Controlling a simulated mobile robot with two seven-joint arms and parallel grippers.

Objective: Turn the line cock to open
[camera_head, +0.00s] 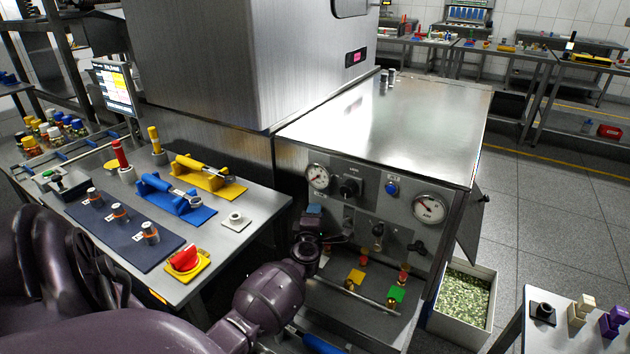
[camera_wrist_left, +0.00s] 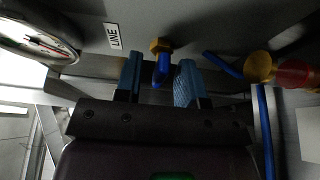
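The line cock (camera_wrist_left: 162,68) shows in the left wrist view as a blue lever on a brass nut, beside a "LINE" label (camera_wrist_left: 113,36) on the grey panel. My left gripper (camera_wrist_left: 159,76) is open, with one blue finger on each side of the lever. Gaps show between the lever and both fingers. In the head view my left gripper (camera_head: 314,212) is at the left part of the panel front (camera_head: 350,215), below the left gauge (camera_head: 318,177). It hides the cock there. My right gripper is not in view.
A gauge (camera_wrist_left: 35,42) and a brass-and-red fitting (camera_wrist_left: 278,70) flank the gripper in the wrist view. The panel also carries a right gauge (camera_head: 429,208) and a blue button (camera_head: 391,188). A bench (camera_head: 262,215) with coloured tools stands left; a bin (camera_head: 485,312) stands right.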

